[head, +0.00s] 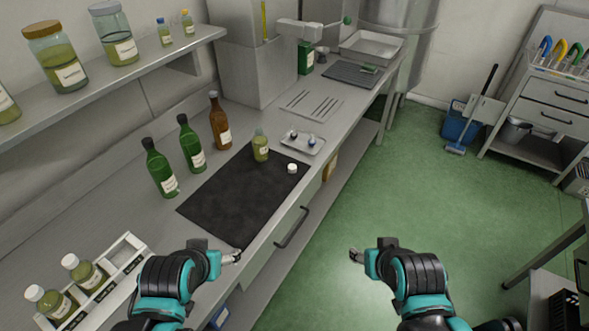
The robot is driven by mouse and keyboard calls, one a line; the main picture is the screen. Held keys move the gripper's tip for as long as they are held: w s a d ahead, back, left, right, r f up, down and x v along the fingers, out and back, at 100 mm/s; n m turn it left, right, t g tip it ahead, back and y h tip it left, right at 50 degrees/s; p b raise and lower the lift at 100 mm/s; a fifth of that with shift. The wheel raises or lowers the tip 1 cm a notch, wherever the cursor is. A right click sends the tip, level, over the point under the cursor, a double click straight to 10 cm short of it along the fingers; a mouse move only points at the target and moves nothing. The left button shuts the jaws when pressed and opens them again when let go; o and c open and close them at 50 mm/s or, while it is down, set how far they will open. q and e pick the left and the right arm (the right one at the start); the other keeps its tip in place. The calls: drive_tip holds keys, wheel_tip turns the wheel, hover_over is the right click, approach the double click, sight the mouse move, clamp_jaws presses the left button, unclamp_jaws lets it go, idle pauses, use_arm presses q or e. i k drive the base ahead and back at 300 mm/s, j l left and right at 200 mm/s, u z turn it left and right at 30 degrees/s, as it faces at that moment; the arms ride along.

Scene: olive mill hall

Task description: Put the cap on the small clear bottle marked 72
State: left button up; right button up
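A small clear bottle (261,148) with yellow-green liquid stands upright at the far end of a dark mat (225,205). No cap shows on its neck, and its label is too small to read. A white cap (292,168) lies on the mat near its right corner, apart from the bottle. My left gripper (236,256) is over the bench's front edge, nearer to me than the mat. My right gripper (355,256) is over the green floor, right of the bench. Both are clear of the bottle and cap; their fingers are too small to judge.
Two green bottles (190,142) and a brown bottle (220,122) stand left of the mat. A small tray (302,143) with small items sits beyond the cap. A rack (122,252) with white-capped bottles is at the near left. A shelf with jars (51,54) overhangs the bench.

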sight(260, 142)
drive_tip(key=i+l, duration=0.9)
drive_tip(key=l, duration=0.15)
drive_tip(key=u, duration=1.8)
